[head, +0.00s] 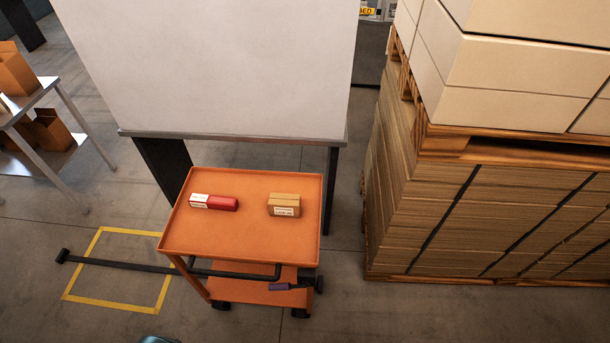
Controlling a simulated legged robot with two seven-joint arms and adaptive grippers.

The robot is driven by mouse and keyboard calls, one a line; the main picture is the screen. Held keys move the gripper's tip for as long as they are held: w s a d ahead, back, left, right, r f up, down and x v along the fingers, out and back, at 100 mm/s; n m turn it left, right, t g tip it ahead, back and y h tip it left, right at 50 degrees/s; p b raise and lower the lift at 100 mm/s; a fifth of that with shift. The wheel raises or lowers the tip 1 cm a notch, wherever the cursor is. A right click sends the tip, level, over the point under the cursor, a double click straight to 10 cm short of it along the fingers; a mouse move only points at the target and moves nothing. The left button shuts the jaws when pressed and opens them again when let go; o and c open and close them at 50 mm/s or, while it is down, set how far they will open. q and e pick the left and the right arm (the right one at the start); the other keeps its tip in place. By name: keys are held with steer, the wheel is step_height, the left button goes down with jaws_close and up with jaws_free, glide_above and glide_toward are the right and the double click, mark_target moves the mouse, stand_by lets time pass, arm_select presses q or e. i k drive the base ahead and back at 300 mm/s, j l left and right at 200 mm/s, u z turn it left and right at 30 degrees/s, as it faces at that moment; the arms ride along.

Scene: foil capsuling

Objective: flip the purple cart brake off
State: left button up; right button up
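The orange cart (245,240) stands in front of a white-topped table, with a raised-rim top tray and a lower shelf. A purple brake lever (281,287) with a dark end sits low at the cart's near right side, above the lower shelf (255,292). It looks roughly level. A black handle bar (235,275) runs along the cart's near edge. Neither gripper is in view.
A red and white box (213,202) and a small cardboard box (284,205) lie on the tray. The white-topped table (225,60) stands behind. Strapped cardboard stacks (480,220) block the right.

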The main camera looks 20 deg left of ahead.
mark_target(276, 287)
steer(key=k+l+u, duration=0.1)
steer(key=u, duration=0.8)
steer(key=k+j, duration=0.05)
steer(key=k, duration=0.05)
